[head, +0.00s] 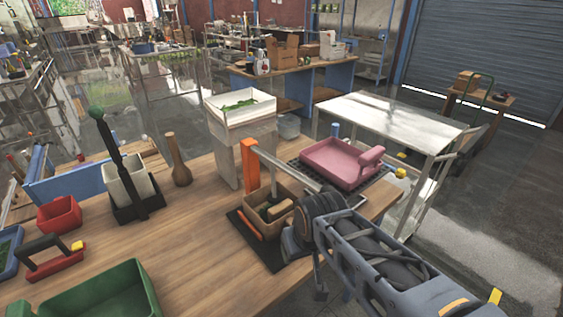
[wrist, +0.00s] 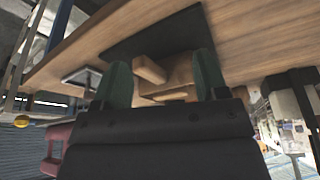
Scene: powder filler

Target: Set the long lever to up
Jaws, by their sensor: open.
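A long grey bar (head: 285,168) runs from an orange post (head: 250,168) toward the right, its far end passing behind my wrist; I cannot tell its exact tilt. A black lever with a green knob (head: 108,140) stands steeply, leaning left, at a white container (head: 128,178) on a black base. I cannot tell which one is the long lever. My gripper (wrist: 163,72) is open, its two green fingers apart. Between and beyond them shows a wooden box (wrist: 180,75), also in the head view (head: 262,222). In the head view the fingers are hidden by my wrist.
The box stands on a black mat (head: 258,252) near the table edge. A pink tray (head: 338,162) lies behind. A wooden bottle-shaped piece (head: 178,160), a red bin (head: 58,214) and a green bin (head: 90,292) are left. The wooden tabletop (head: 190,225) is clear in the middle.

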